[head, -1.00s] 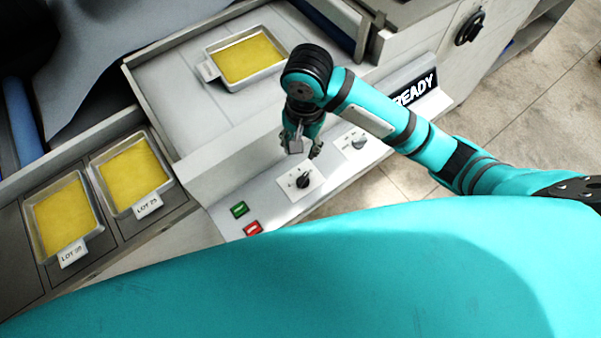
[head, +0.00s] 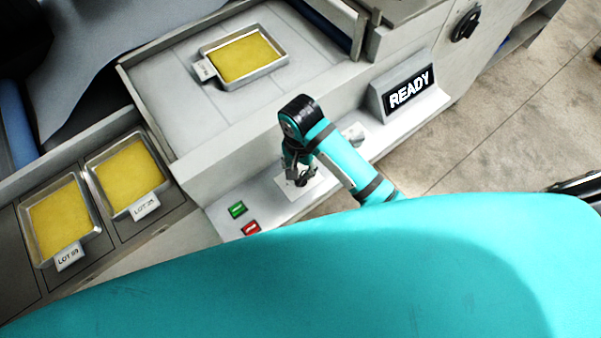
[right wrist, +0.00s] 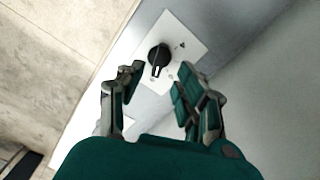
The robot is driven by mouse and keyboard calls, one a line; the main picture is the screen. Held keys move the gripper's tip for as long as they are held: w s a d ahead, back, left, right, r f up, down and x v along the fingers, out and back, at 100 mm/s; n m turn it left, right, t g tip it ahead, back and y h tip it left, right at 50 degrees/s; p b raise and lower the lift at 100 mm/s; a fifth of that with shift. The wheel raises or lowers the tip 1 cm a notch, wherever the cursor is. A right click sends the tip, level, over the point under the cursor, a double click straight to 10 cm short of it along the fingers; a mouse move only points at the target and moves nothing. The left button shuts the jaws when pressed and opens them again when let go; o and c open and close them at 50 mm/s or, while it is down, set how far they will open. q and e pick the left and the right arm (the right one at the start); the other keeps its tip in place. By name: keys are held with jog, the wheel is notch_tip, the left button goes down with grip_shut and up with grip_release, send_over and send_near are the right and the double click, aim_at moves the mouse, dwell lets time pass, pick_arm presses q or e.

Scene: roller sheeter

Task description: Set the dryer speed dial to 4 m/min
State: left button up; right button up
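A black rotary dial (right wrist: 158,58) with a white pointer mark sits on a white plate (right wrist: 188,38) on the panel. The plate's markings are too small to read. In the head view the dial (head: 302,180) is partly covered by my right gripper (head: 298,172). In the right wrist view my right gripper (right wrist: 155,88) is open, its two fingers apart, with the dial just beyond and between the fingertips. I see no contact with it. My left gripper is not in view.
A display (head: 408,90) reads READY. A green button (head: 237,209) and a red button (head: 250,228) sit left of the dial. Trays of yellow sheet stand on the deck (head: 243,58) and at left (head: 60,217), (head: 128,178). My teal body covers the foreground.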

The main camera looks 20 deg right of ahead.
aim_at(301, 177)
jog(key=shift+f, duration=2.3)
jog(key=shift+d, duration=0.1)
jog(key=shift+c, duration=0.2)
grip_shut()
